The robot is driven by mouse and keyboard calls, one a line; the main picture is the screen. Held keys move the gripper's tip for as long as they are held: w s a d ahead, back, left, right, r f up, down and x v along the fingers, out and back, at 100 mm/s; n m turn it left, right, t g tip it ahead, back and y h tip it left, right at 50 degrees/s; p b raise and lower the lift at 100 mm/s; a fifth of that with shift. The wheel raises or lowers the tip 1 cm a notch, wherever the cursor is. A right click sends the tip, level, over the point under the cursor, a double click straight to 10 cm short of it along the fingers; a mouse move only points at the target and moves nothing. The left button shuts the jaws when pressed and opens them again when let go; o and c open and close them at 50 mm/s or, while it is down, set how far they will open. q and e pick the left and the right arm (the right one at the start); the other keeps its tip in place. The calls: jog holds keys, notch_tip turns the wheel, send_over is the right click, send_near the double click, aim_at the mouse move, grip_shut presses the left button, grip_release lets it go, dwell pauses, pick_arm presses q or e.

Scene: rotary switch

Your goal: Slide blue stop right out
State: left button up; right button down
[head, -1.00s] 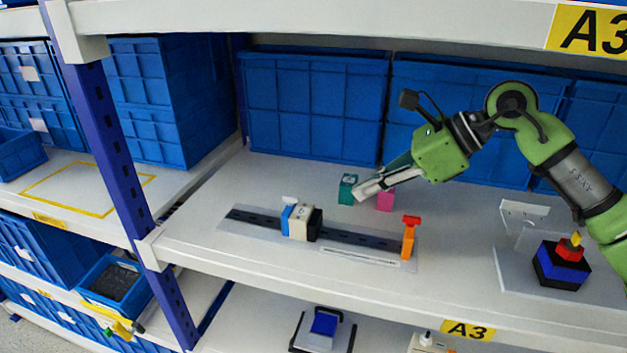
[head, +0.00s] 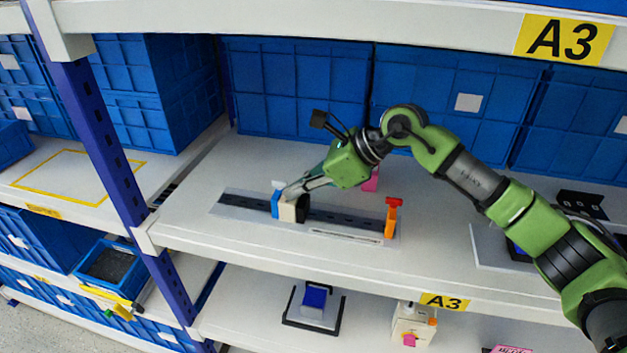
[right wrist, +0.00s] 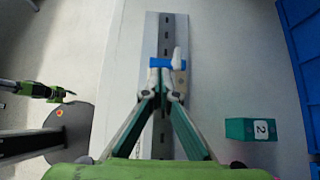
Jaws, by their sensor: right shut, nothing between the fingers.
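The blue stop (head: 275,205) sits at the left side of a cream block (head: 288,209) on a dark slotted rail (head: 345,219), with a white tab (head: 278,185) above it. In the right wrist view the blue stop (right wrist: 157,63) lies across the rail just beyond the fingertips. My right gripper (head: 284,198) is shut and empty, its tips at the stop and cream block; I cannot tell whether they touch. A green and black gripper, seemingly my left one (right wrist: 62,95), shows small at the left of the wrist view; its jaw state is unclear.
An orange post with a red top (head: 391,217) stands at the rail's right end. A teal block (right wrist: 251,129) marked 2 shows in the wrist view. Blue crates (head: 296,85) line the shelf's back.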

jog(key=shift+w+a, duration=0.1)
jog(key=shift+a, duration=0.1)
pick_arm(q)
jog(key=shift+s+a, duration=0.1)
jog(key=shift+s, duration=0.9)
